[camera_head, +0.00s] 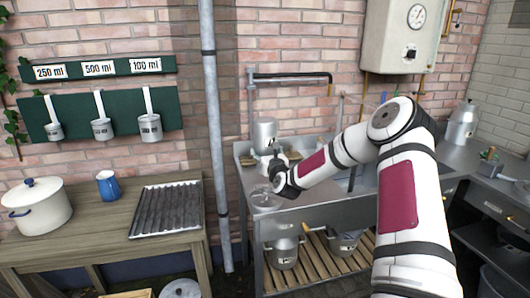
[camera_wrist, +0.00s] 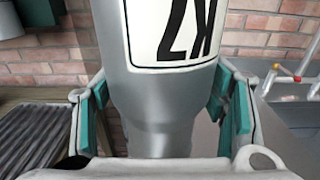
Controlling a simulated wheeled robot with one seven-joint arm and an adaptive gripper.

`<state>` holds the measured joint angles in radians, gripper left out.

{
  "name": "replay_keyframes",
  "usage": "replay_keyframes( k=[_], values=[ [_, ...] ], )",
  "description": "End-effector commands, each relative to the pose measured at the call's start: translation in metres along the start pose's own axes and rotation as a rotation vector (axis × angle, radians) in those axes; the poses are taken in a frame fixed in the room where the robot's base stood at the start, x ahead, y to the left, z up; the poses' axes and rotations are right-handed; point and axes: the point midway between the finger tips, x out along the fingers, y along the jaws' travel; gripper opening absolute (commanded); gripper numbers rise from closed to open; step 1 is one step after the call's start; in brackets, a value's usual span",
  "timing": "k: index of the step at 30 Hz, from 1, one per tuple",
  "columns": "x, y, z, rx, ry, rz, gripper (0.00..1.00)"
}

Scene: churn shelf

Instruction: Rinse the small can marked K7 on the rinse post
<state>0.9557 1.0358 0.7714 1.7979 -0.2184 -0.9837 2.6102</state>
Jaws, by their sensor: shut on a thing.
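The small can (camera_head: 264,135) is grey metal. In the wrist view the can (camera_wrist: 165,100) fills the middle, and its white label reads K7 upside down. Its wide body is up and its narrower neck points down. My gripper (camera_head: 272,163) is shut around the neck, with a green pad on each side (camera_wrist: 162,118). A round, glassy fixture (camera_head: 265,197), which looks like the rinse post, is at the left front of the metal sink unit. The can is held above it in the head view; my gripper hides the space between, and the can's mouth is hidden.
A pipe (camera_head: 290,77) with a spout runs above the sink unit (camera_head: 325,210). A grey vertical pipe (camera_head: 212,130) stands to its left. The wooden table (camera_head: 100,235) holds a white pot (camera_head: 38,208), a blue jug (camera_head: 108,185) and a ribbed rack (camera_head: 167,208). Cans stand on the lower slats.

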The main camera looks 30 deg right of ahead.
Motion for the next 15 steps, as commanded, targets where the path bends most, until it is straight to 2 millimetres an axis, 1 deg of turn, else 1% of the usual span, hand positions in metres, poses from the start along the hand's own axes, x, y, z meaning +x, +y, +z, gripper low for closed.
replay_keyframes(
  k=[1,2,5,10,15],
  values=[
    [0.004,-0.003,0.006,-0.002,-0.003,-0.006,0.33],
    [0.005,-0.004,0.007,-0.002,-0.002,-0.008,0.33],
    [0.006,-0.006,0.006,-0.001,0.001,-0.011,0.33],
    [0.007,-0.006,-0.005,-0.001,0.0,-0.011,0.33],
    [0.006,-0.005,-0.021,-0.001,0.001,-0.01,0.33]
  ],
)
